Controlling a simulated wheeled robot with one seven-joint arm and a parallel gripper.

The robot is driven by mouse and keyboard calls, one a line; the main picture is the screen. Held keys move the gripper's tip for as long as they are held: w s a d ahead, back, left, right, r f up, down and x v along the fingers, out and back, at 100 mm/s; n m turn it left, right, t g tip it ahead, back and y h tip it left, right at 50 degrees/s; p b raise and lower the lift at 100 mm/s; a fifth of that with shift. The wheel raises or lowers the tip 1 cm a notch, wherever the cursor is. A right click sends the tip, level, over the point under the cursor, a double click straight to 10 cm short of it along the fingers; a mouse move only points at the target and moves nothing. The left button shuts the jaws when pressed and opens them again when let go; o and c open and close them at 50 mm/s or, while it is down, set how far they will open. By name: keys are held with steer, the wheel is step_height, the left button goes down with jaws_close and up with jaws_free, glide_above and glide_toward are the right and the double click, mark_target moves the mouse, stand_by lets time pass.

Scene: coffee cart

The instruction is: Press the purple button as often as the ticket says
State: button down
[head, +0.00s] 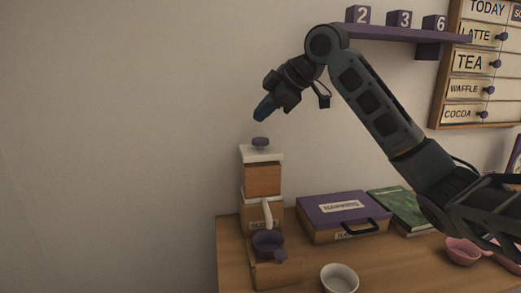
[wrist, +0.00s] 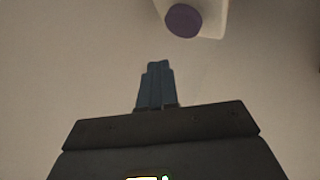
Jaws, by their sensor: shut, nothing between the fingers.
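The purple button (head: 260,142) sits on the white top of a tall dispenser (head: 262,180) at the left end of the counter. In the wrist view the purple button (wrist: 184,20) shows at the top, on its pale top plate. My gripper (head: 264,108) is above the button, apart from it, with blue fingers pointing down. The fingers (wrist: 157,66) are shut and empty in the wrist view. I cannot make out a ticket in either view.
A purple cup (head: 268,243) stands under the dispenser's spout. A white bowl (head: 339,279), a purple-lidded case (head: 343,207), a green book (head: 400,207) and a pink cup (head: 462,251) are on the counter. A shelf with number blocks (head: 400,33) and a menu board (head: 468,75) are behind my arm.

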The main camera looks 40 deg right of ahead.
mark_target(256, 139)
steer(key=shift+f+b, duration=0.45)
steer(key=shift+f, duration=1)
steer(key=shift+f, duration=0.1)
stand_by(0.8)
steer(key=shift+f, duration=0.3)
steer(key=shift+f+b, duration=0.6)
steer(key=shift+f, duration=0.25)
stand_by(0.9)
steer(key=shift+r, duration=0.1)
steer(key=shift+r+p, duration=0.95)
steer(key=shift+r, duration=0.2)
steer(key=shift+r+p, duration=1.95)
steer(key=shift+r, duration=0.55)
